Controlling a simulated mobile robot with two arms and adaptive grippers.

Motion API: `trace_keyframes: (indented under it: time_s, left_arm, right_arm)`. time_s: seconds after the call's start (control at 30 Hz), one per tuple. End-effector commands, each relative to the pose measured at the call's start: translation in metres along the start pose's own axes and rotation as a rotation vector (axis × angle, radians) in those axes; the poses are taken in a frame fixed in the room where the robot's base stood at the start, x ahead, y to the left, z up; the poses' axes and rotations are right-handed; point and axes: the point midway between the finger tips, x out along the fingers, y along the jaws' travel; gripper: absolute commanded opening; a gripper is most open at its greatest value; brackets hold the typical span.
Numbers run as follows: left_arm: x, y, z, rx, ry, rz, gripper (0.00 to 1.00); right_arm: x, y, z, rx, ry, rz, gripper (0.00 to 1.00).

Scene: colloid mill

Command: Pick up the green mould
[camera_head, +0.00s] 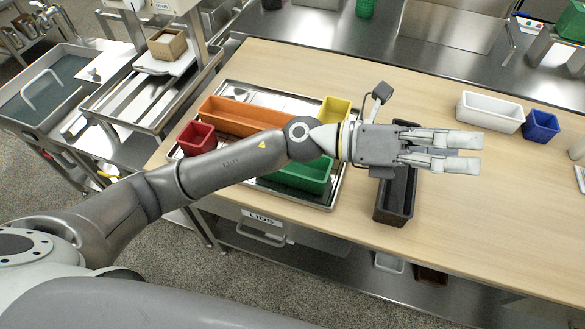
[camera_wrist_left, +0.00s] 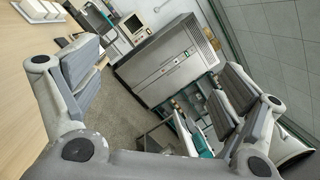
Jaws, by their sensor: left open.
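The green mould (camera_head: 303,176) is a rectangular open box on the metal tray (camera_head: 262,92) on the wooden table. My left forearm crosses above it and hides its back part. My left gripper (camera_head: 478,151) is open and empty, above the table to the right of the tray, with its fingers pointing right. In the left wrist view the two fingers (camera_wrist_left: 160,95) are spread wide with nothing between them. My right gripper is not in view.
The tray also holds an orange mould (camera_head: 240,117), a red mould (camera_head: 197,138) and a yellow mould (camera_head: 336,108). A black mould (camera_head: 395,195) lies under my gripper. White (camera_head: 490,112) and blue (camera_head: 541,126) moulds stand at the right. The table's front right is clear.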

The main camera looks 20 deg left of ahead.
Motion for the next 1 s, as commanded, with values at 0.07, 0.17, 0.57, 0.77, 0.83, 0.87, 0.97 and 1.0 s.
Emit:
trace_keyframes:
  time_s: [0.07,0.17,0.57,0.77,0.83,0.87,0.97,1.0]
  left_arm:
    - [-0.003,0.014,-0.028,0.148,0.208,0.026,0.93]
    - [-0.024,0.043,-0.059,0.311,0.479,0.074,0.93]
    - [-0.231,0.16,-0.036,0.636,1.481,0.458,0.93]
    - [-0.291,0.165,-0.002,0.621,1.692,0.582,0.93]
    - [-0.298,0.167,-0.002,0.615,1.714,0.595,0.93]
    - [-0.3,0.169,-0.003,0.613,1.718,0.596,0.93]
    - [-0.303,0.179,-0.015,0.611,1.72,0.594,0.93]
    - [-0.304,0.183,-0.019,0.612,1.719,0.594,0.93]
  right_arm:
    - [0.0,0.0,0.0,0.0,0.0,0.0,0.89]
    - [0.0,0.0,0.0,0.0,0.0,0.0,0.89]
    - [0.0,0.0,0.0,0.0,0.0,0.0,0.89]
    - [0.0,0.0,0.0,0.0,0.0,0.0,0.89]
    - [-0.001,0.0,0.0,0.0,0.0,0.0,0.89]
    - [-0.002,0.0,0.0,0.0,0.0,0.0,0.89]
    - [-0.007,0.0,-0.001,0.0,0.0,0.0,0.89]
    - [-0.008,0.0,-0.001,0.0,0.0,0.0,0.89]
